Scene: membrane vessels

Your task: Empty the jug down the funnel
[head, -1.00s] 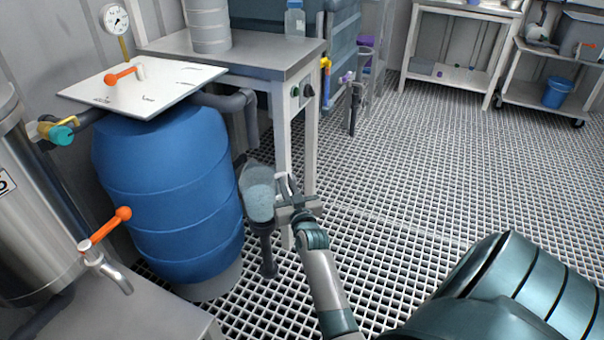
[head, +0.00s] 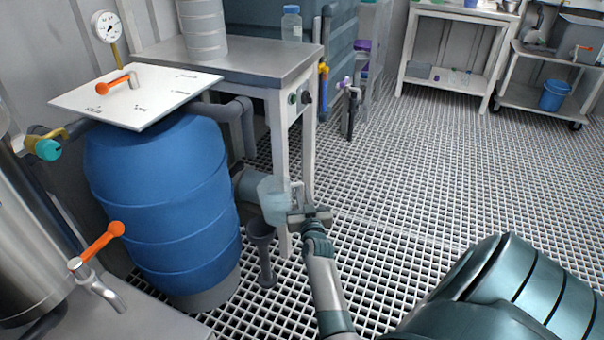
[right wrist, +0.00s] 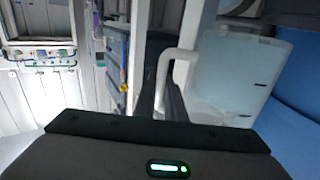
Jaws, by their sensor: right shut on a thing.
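The clear, pale blue jug (head: 273,202) hangs beside the blue barrel, held from its right side by my right gripper (head: 303,211). In the right wrist view the jug (right wrist: 238,72) is at the right, and its pale handle (right wrist: 178,62) passes between the fingers (right wrist: 168,92). It looks tilted to the left in the head view; I cannot tell how much liquid is in it. The dark grey funnel (head: 261,231) stands on a narrow pipe just below and left of the jug. The jug partly overlaps its mouth area. My left gripper is out of view.
The blue barrel (head: 165,200) with a white lid board (head: 150,105) stands left of the funnel. A metal-topped table (head: 250,65) is behind, its leg close by the jug. A steel tank (head: 25,240) with a tap is far left. Open grating floor (head: 420,170) lies right.

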